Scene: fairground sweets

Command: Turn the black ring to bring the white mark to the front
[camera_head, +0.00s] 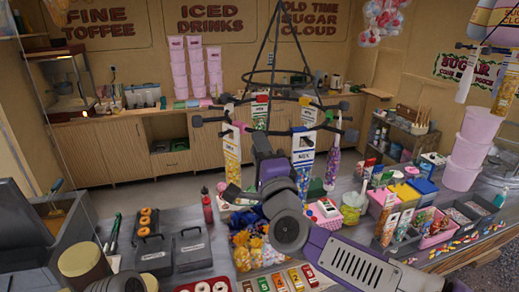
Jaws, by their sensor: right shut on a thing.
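The black ring (271,79) hangs on dark rods above the counter. Knobbed black pegs stick out around it, and tall printed packets (303,150) hang from several of them. My right arm reaches up from the lower right. Its gripper (243,128) is at the near left part of the ring, shut on what looks like a peg; the wrist hides part of the grip. I cannot make out the white mark for certain among the white packet tops. My left gripper is not in view.
Below the ring, the counter holds a tray of orange and blue sweets (258,250), grey boxes (192,247) and a red bottle (207,207). Pink tubs (464,160) and sweet trays crowd the right side. More packets hang at the upper right.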

